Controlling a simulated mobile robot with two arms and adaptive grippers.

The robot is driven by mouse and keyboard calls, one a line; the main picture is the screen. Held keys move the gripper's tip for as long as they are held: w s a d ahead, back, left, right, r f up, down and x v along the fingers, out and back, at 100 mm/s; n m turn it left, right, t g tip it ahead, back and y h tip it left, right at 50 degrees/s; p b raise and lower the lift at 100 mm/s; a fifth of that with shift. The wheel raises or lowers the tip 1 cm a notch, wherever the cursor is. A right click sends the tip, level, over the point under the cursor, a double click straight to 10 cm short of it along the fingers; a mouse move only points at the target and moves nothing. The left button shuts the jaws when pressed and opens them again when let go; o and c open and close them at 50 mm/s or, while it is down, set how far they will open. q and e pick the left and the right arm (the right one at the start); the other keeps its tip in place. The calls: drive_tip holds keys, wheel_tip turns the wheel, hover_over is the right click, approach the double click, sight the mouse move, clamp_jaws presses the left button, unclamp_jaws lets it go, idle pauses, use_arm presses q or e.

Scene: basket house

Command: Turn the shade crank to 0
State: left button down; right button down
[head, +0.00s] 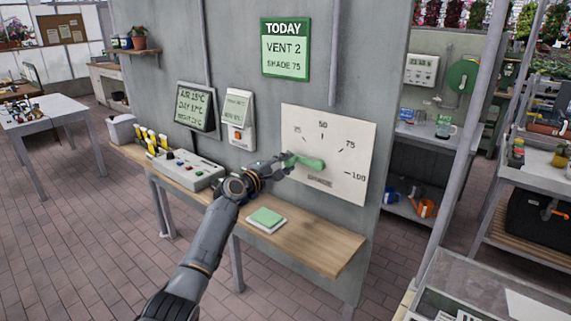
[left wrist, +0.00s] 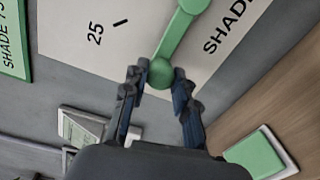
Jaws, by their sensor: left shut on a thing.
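The shade crank (head: 312,164) is a green handle on a white dial plate (head: 345,190) on the grey wall. The dial reads 25, 50, 75 and 100; the 0 mark is not visible. The crank points left in the head view, below the 25 mark, with its outer end at my left gripper (head: 287,162). In the left wrist view, the crank (left wrist: 177,38) runs down to a round knob between the fingers of my left gripper (left wrist: 160,82), which is shut on it. My right gripper is not in view.
A green sign (head: 285,50) reads VENT 2, SHADE 75. Below the dial is a wooden shelf (head: 322,258) with a green-topped pad (head: 266,218) and a grey control box (head: 185,170). Two small display panels hang left of the dial. A metal post (head: 468,120) stands at the right.

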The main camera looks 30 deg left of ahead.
use_arm(q)
drive_tip(key=shift+f, duration=0.25)
drive_tip(key=c, duration=1.1)
unclamp_jaws()
drive_tip(key=shift+o, duration=0.4)
drive_tip(key=shift+r, duration=0.1)
drive_tip(key=s+a, duration=0.1)
drive_tip(key=s, duration=1.1)
drive_tip(key=shift+a+r, duration=0.2)
drive_tip(key=shift+a, duration=0.2)
